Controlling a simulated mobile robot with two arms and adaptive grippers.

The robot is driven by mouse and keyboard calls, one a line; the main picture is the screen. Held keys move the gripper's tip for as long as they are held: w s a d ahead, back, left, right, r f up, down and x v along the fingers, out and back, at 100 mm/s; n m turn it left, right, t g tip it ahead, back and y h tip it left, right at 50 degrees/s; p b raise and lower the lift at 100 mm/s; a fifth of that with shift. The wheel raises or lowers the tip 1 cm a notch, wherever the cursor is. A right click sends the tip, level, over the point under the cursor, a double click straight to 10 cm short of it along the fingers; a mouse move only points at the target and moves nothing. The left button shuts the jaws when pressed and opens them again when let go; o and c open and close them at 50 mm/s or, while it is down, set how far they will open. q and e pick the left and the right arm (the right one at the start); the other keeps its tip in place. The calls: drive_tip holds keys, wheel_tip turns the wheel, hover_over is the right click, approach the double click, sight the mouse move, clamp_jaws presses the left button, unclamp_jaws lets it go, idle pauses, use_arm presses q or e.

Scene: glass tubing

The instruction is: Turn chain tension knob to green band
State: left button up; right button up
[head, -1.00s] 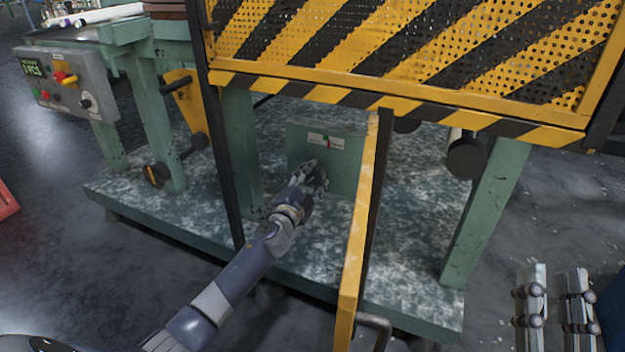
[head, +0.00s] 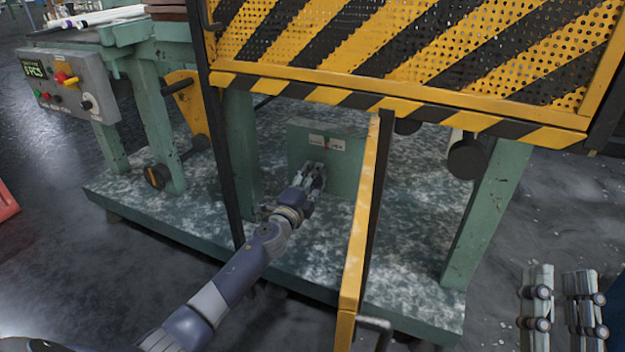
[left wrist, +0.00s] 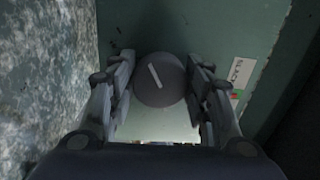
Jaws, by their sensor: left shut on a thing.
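The chain tension knob (left wrist: 159,80) is a dark round knob with a pale pointer line, seen in the left wrist view on the green housing (head: 346,171). My left gripper (left wrist: 160,84) has its fingers on both sides of the knob and is shut on it. In the head view my left gripper (head: 312,178) reaches the front of the housing and hides the knob. A white label (head: 326,143) with small coloured marks sits above the gripper; it shows partly in the left wrist view (left wrist: 238,75), with red and green patches. My right gripper is not in view.
A yellow and black guard panel (head: 420,55) stands above the housing. A yellow upright bar (head: 362,225) is close to the right of my left arm, and a dark post (head: 222,165) to the left. A control box (head: 72,80) is at the upper left.

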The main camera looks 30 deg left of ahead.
use_arm(q)
drive_tip(key=o, duration=1.1)
drive_tip(key=shift+c, duration=0.2)
drive_tip(key=s, duration=1.2)
drive_tip(key=shift+d+f, duration=0.3)
drive_tip(key=shift+d, duration=0.15)
